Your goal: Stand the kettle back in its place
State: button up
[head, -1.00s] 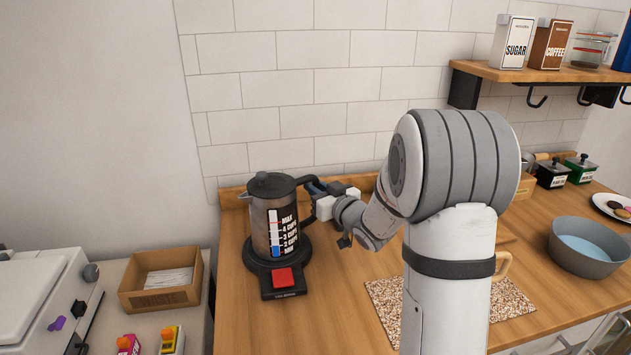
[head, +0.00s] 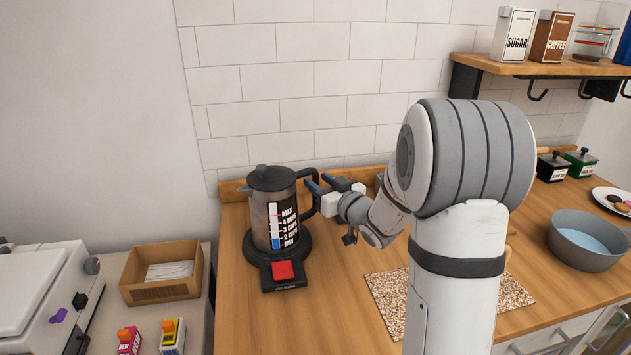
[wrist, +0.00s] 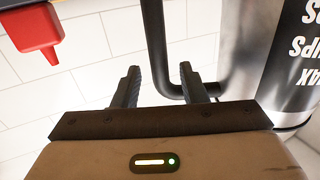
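The kettle (head: 262,212), dark with a black lid and a cup scale, stands upright on its round black base (head: 282,252) with a red switch. Its black handle (head: 312,195) points right, towards my gripper (head: 321,184). In the wrist view the kettle body (wrist: 245,45) is at the right and its writing is upside down. The handle (wrist: 157,50) runs down and bends across by the fingertips. My gripper (wrist: 160,85) is open, its two fingers well apart, with part of the handle at or between the tips. I cannot tell whether they touch.
A cardboard box (head: 165,291) and two small colourful packs are left of the counter. A speckled mat (head: 385,290) lies to the right, with a grey bowl (head: 575,258) of blue liquid beyond. A shelf (head: 555,68) holds sugar and coffee packs. Wall tiles stand close behind the kettle.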

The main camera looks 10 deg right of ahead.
jog(key=s+d+f+m+g+h, duration=0.1)
jog(key=s+d+m+g+h, duration=0.1)
jog(key=s+d+h, duration=0.3)
jog(key=s+d+f+m+g+h, duration=0.1)
jog(key=s+h, duration=0.1)
jog(key=s, duration=0.5)
jog(key=s+a+f+g, duration=0.1)
jog(key=s+g, duration=0.1)
jog(key=s, duration=0.2)
jog(key=s+a+f+m+g+h, duration=0.1)
jog(key=s+g, duration=0.2)
jog(key=s, duration=0.2)
jog(key=s+a+f+g, duration=0.1)
jog(key=s+g, duration=0.2)
jog(key=s, duration=0.2)
jog(key=shift+a+f+m+b, duration=0.25)
jog(key=shift+a+m+b, duration=0.05)
jog(key=shift+m+b, duration=0.1)
jog(key=s+a+g, duration=0.1)
jog(key=s, duration=0.1)
jog(key=s+a+g, duration=0.1)
jog(key=s+a, duration=0.1)
jog(key=s, duration=0.1)
jog(key=s+a+g+y, duration=0.1)
jog(key=s, duration=0.2)
jog(key=shift+a+f, duration=0.15)
jog(key=shift+f, duration=0.05)
